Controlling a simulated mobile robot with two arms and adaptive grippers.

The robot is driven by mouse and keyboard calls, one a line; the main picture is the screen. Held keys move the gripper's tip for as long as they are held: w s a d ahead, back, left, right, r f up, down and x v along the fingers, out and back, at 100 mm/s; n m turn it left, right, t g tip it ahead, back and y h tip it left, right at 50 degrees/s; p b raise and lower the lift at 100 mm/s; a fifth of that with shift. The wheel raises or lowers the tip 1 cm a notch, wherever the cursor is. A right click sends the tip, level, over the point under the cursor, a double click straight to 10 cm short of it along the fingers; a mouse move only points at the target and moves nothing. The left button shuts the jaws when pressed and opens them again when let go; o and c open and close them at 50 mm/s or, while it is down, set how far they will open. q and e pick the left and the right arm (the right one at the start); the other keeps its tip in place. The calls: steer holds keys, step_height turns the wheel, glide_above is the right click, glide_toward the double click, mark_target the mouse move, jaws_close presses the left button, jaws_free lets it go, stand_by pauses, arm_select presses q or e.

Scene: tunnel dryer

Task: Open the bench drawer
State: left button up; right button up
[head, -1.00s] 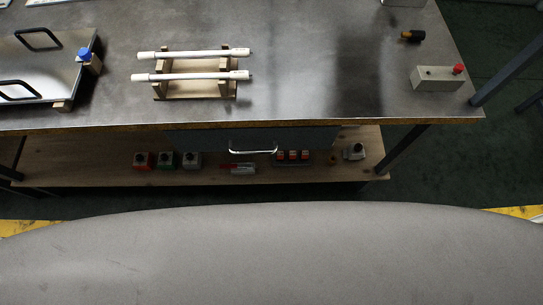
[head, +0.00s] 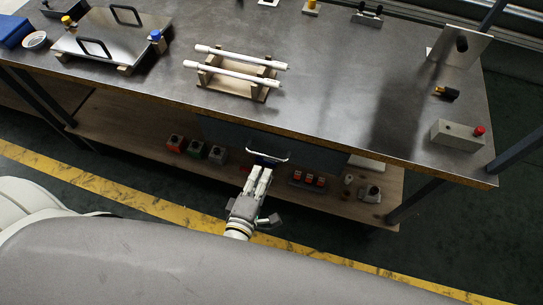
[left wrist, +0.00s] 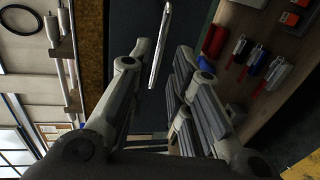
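The bench drawer (head: 225,132) has a dark grey front under the bench top's front edge and appears shut. Its bright bar handle (head: 268,157) is on that front. My left gripper (head: 261,172) is just in front of the handle, reaching up from below in the head view. In the left wrist view the left gripper (left wrist: 164,58) is open, one finger on each side of the picture. The handle (left wrist: 160,45) shows in the gap between the fingers, with nothing gripped; I cannot tell whether it touches them. My right gripper is not in view.
The bench top (head: 340,70) carries a wooden rack (head: 232,88) with two white tubes, a metal plate with black handles (head: 110,38) and a grey box with a red button (head: 457,134). The lower shelf (head: 120,125) holds several small boxes and red-handled tools near my gripper.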

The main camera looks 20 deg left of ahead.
mark_target(270, 156)
arm_select(q)
steer(key=x, duration=0.8)
steer(key=shift+w+p, duration=0.2)
steer(key=shift+p, duration=0.1)
jaws_close()
